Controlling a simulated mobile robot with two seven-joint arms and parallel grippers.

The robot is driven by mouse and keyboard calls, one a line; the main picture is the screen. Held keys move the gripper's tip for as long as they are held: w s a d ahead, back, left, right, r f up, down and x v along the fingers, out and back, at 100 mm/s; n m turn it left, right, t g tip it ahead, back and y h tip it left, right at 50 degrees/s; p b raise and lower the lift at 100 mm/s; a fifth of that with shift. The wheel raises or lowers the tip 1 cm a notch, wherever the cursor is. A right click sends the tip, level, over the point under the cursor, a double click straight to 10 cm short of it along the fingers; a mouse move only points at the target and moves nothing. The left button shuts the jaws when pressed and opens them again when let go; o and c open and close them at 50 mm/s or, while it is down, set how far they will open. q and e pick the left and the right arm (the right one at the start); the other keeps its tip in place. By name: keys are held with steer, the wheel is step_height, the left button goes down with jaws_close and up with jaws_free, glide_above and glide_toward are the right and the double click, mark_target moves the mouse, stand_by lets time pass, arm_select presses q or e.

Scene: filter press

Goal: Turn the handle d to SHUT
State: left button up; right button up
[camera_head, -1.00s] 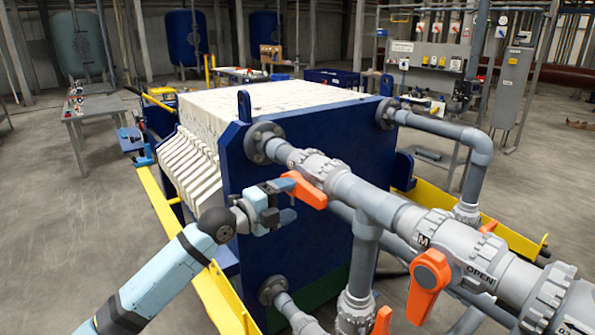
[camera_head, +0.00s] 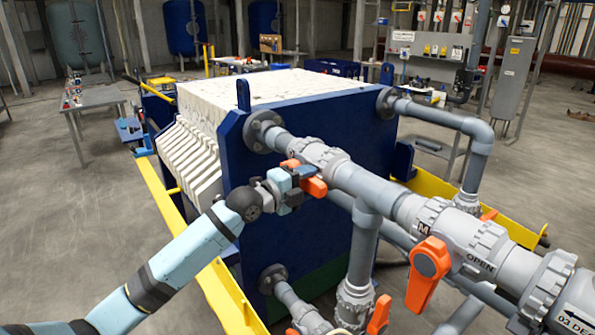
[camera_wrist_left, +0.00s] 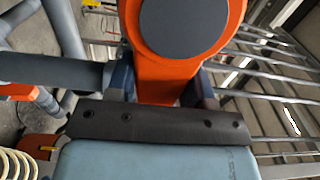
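An orange lever handle (camera_head: 316,187) sits on the grey valve of the upper pipe, close to the blue press plate. My left gripper (camera_head: 303,178) is at this handle, with one finger on each side. In the left wrist view the handle (camera_wrist_left: 165,80) fills the room between the fingertips (camera_wrist_left: 160,88), with no clear gap, so the gripper looks shut on it. No letter d is readable on this valve. A second orange handle (camera_head: 427,275) hangs at a valve marked OPEN, nearer and to the right. My right gripper is not in view.
Grey pipes (camera_head: 372,190) run from the blue press (camera_head: 300,130) toward the lower right. Another orange handle (camera_head: 379,315) is on a lower pipe. A yellow rail (camera_head: 215,290) runs along the press's left side. Open floor lies at the left.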

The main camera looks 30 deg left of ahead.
arm_select(q)
steer(key=shift+f+m+b, duration=0.35)
steer(key=shift+m+b, duration=0.05)
steer(key=shift+b, duration=0.15)
steer(key=f+m+b, duration=0.1)
steer(key=m+b, duration=0.1)
steer(key=shift+a+f+m, duration=0.1)
steer(key=shift+f+m, duration=0.05)
steer(key=shift+m, duration=0.15)
steer(key=w+a+f+m, duration=0.1)
steer(key=a+m, duration=0.2)
steer(key=m, duration=0.4)
steer(key=w+a+f+m+b, duration=0.1)
steer(key=a+f+m, duration=0.1)
steer(key=m, duration=0.6)
steer(key=shift+w+a+f+m, duration=0.25)
steer(key=shift+a+f+m, duration=0.05)
steer(key=shift+a, duration=0.15)
steer(key=o, duration=1)
steer(key=shift+c, duration=0.2)
steer(key=shift+o, duration=0.4)
steer(key=shift+a+f, duration=0.1)
steer(key=b+v, duration=0.4)
steer(key=v, duration=0.2)
steer(key=shift+s, duration=0.5)
